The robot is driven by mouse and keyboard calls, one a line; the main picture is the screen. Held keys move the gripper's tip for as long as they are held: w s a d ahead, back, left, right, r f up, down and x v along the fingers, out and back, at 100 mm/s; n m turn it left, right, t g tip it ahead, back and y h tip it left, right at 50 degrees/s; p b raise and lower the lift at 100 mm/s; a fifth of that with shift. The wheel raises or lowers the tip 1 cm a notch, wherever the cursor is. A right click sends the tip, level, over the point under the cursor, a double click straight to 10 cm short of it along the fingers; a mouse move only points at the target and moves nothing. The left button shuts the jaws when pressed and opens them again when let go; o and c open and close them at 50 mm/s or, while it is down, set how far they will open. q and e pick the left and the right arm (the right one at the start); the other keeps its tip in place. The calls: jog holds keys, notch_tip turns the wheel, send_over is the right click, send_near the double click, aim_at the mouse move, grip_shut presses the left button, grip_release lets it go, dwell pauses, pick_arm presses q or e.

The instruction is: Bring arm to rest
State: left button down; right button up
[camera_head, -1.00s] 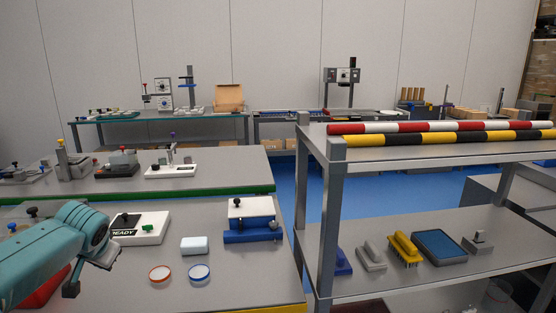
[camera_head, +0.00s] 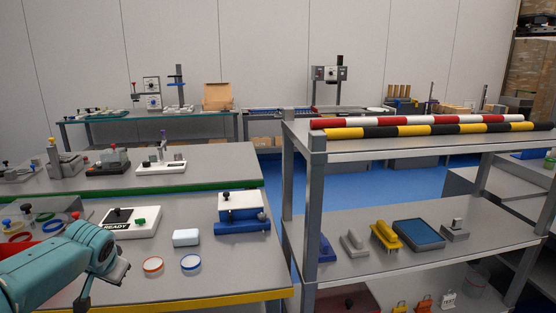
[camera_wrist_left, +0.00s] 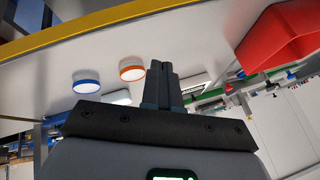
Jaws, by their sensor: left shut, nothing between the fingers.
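My left arm (camera_head: 55,262) is teal and comes in from the left, low over the front left part of the near table. In the left wrist view my left gripper (camera_wrist_left: 160,68) has its two dark fingers together with nothing between them. It points over the grey tabletop, with the orange-rimmed disc (camera_wrist_left: 132,69) just left of the fingertips and apart from them. The blue-rimmed disc (camera_wrist_left: 87,83) lies farther left. In the head view the fingertips cannot be made out. My right gripper shows in neither view.
The near table (camera_head: 190,220) holds a READY box (camera_head: 130,223), a white block (camera_head: 186,237), a blue-and-white fixture (camera_head: 241,212) and a red bin (camera_wrist_left: 275,40). A shelf rack (camera_head: 315,190) with striped bars stands right. Bare tabletop lies at the front middle.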

pick_arm(q)
jog(key=s+d+f+g+h+p, duration=0.1)
jog(key=s+d+f+h, duration=0.25)
jog(key=d+f, duration=0.7)
jog(key=s+d+f+g+h+p, duration=0.1)
jog(key=s+d+f+h, duration=0.25)
jog(key=d+f, duration=0.7)
jog(key=s+d+f+n+g, duration=0.1)
jog(key=s+d+f, duration=0.2)
jog(key=s, duration=0.4)
jog(key=s+d+f+n+g, duration=0.1)
jog(key=s+d+f, duration=0.2)
jog(key=s, duration=0.5)
jog(key=s+d+f+n+g+h+p, duration=0.1)
jog(key=s+d+f, duration=0.2)
jog(key=s+f, duration=0.2)
jog(key=s, duration=0.3)
jog(key=shift+d, duration=0.15)
